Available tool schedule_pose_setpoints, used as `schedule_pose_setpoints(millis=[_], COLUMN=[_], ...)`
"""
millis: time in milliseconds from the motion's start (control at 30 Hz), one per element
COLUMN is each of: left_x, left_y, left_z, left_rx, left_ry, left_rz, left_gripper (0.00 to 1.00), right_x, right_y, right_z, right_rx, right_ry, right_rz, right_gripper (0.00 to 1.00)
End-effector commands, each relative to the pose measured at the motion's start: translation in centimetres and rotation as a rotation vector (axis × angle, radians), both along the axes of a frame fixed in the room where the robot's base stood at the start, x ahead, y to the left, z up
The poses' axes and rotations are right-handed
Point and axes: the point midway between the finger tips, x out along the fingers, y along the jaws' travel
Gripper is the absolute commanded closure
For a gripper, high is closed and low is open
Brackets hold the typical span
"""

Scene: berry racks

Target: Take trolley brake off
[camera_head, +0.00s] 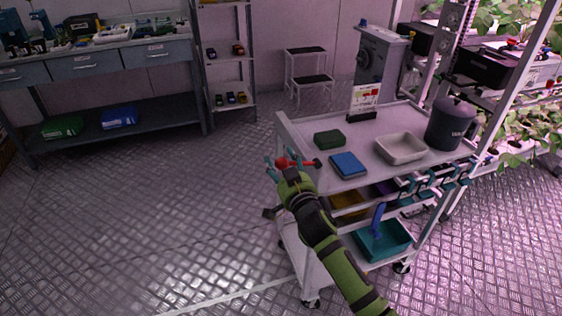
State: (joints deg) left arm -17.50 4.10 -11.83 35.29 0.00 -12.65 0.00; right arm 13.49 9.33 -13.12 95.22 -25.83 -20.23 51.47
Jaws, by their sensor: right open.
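A white trolley (281,133) stands right of centre, with a top shelf and lower shelves on castors. A red lever with rounded ends (300,163) shows at its near left corner; I take it for the brake handle. My right gripper (270,166), on a green and black arm reaching up from the bottom, is at the lever's left end. Its teal fingertips are open and close to the red knob; I cannot tell if they touch it. The gripper body and arm hide part of the trolley's left side. My left gripper is not in view.
On the trolley top are a green box (329,139), a blue box (348,164), a pale tray (401,148), a dark pot (450,124) and a sign (363,101). A teal bin (383,241) sits below. Floor left of the trolley is clear; a workbench (110,57) stands behind.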

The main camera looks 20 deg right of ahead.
Motion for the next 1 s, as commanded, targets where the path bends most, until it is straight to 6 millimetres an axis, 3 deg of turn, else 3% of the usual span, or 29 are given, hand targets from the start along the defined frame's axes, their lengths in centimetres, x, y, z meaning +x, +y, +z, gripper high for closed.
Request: schedule_pose_setpoints(millis=[333, 367, 500, 1000], left_x=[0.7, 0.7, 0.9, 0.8], left_y=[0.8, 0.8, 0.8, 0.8], left_z=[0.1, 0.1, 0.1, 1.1], left_rx=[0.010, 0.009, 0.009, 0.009], left_ry=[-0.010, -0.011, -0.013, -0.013], left_rz=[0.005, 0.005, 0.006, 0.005], left_gripper=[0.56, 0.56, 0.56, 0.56], right_x=[0.6, 0.6, 0.6, 0.6], right_y=[0.1, 0.1, 0.1, -0.2], right_z=[0.0, 0.0, 0.0, 0.8], right_rx=[0.000, 0.000, 0.000, 0.071], right_ry=[0.000, 0.000, 0.001, 0.005], right_rz=[0.001, 0.001, 0.001, -0.001], right_gripper=[0.42, 0.46, 1.00, 1.00])
